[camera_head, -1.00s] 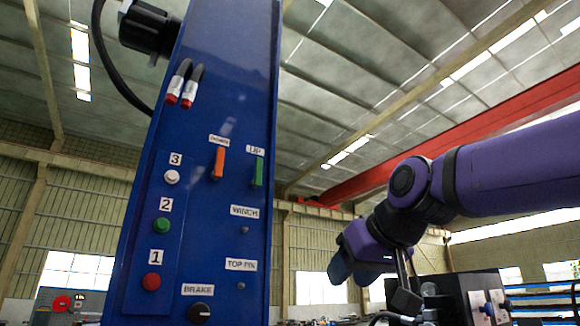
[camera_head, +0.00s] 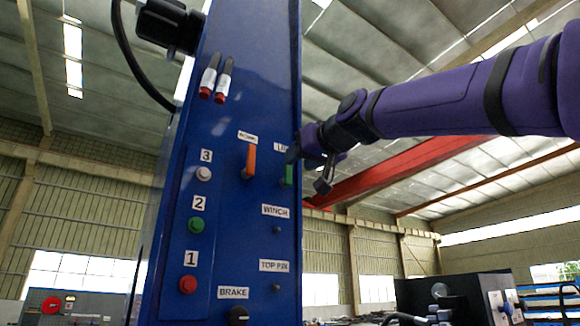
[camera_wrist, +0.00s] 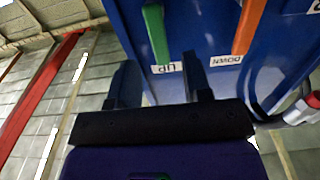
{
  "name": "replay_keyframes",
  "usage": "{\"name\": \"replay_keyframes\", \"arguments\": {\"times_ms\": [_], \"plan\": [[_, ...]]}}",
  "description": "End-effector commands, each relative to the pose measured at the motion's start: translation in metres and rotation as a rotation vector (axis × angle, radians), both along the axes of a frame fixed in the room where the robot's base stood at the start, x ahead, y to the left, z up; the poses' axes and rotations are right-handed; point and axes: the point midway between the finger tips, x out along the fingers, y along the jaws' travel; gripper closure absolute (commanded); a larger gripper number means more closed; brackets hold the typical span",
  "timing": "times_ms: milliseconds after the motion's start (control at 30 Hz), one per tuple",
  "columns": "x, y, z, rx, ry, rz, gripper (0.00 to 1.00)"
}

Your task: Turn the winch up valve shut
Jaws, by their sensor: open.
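The winch up valve has a green lever (camera_head: 288,174) under the UP label, on the right part of the blue panel (camera_head: 240,90). My gripper (camera_head: 300,152) is at the panel's right edge, close to this lever, and partly covers the label. In the wrist view the picture is upside down; the green lever (camera_wrist: 156,33) stands just beyond my open fingers (camera_wrist: 160,80), above the gap between them. The fingers look empty, and I cannot tell whether they touch the lever. The orange DOWN lever (camera_head: 249,160) is left of the green one and also shows in the wrist view (camera_wrist: 249,24).
Red, green and white numbered buttons (camera_head: 196,225) lie left on the panel. WINCH and TOP PIN knobs (camera_head: 277,230) lie below the levers, with the BRAKE knob (camera_head: 238,316) lower down. Two red-tipped hoses (camera_head: 214,82) hang above.

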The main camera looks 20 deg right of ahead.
Motion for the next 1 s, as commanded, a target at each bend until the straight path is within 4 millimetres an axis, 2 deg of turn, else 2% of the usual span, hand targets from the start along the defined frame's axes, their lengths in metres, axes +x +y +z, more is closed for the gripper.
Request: {"name": "replay_keyframes", "arguments": {"times_ms": [100, 300, 700, 900, 1000], "plan": [[0.020, 0.003, 0.000, 0.000, 0.001, -0.001, 0.55], [0.040, 0.008, 0.000, 0.001, 0.000, -0.001, 0.55], [0.046, 0.009, 0.000, 0.000, 0.000, 0.000, 0.55], [0.046, 0.009, 0.000, 0.000, 0.001, 0.000, 1.00], [0.046, 0.009, 0.000, 0.000, 0.001, 0.000, 1.00]]}}
